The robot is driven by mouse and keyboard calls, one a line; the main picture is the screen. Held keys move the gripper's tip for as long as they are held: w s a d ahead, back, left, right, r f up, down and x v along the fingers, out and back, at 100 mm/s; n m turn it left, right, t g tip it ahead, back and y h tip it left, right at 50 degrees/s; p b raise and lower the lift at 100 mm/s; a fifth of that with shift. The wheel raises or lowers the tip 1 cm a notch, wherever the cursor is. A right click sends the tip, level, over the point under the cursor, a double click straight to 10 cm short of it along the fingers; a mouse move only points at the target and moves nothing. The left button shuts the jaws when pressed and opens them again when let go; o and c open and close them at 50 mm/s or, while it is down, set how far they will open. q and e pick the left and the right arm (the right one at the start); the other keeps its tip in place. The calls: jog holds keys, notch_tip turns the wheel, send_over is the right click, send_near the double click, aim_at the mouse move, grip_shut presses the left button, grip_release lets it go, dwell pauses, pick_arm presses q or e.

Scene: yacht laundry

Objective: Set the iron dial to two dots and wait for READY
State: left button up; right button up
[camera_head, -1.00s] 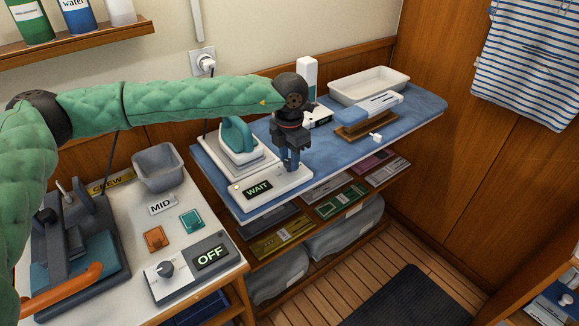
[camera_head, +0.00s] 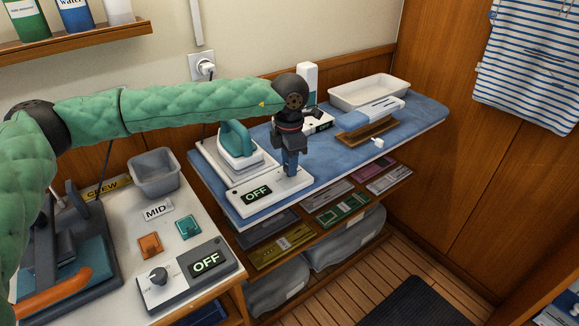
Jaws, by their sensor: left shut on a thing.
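The teal and white iron (camera_head: 238,142) stands on its white base on the blue ironing board (camera_head: 335,150). In front of it is a white control panel (camera_head: 272,194), whose display (camera_head: 256,195) reads OFF. My left gripper (camera_head: 290,172) points down at the panel's right part. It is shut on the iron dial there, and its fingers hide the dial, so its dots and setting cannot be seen. My right gripper is not in view.
At the lower left, a heat press (camera_head: 75,250) stands beside a second control box (camera_head: 186,276) with a knob and an OFF display. A grey bin (camera_head: 155,172) and a MID label (camera_head: 157,210) are near it. A white tray (camera_head: 368,92) sits at the board's far end.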

pick_arm(q)
jog(key=m+b, duration=0.2)
jog(key=shift+f+b, duration=0.3)
jog(key=shift+r+m+b, duration=0.15)
jog(key=shift+m+b, duration=0.2)
jog(key=shift+m, duration=0.25)
jog(key=shift+r, duration=0.1)
jog(key=o, duration=0.6)
jog(key=shift+c, duration=0.2)
jog(key=shift+r, duration=0.1)
jog(key=shift+r+p, duration=0.3)
jog(key=shift+r, duration=2.15)
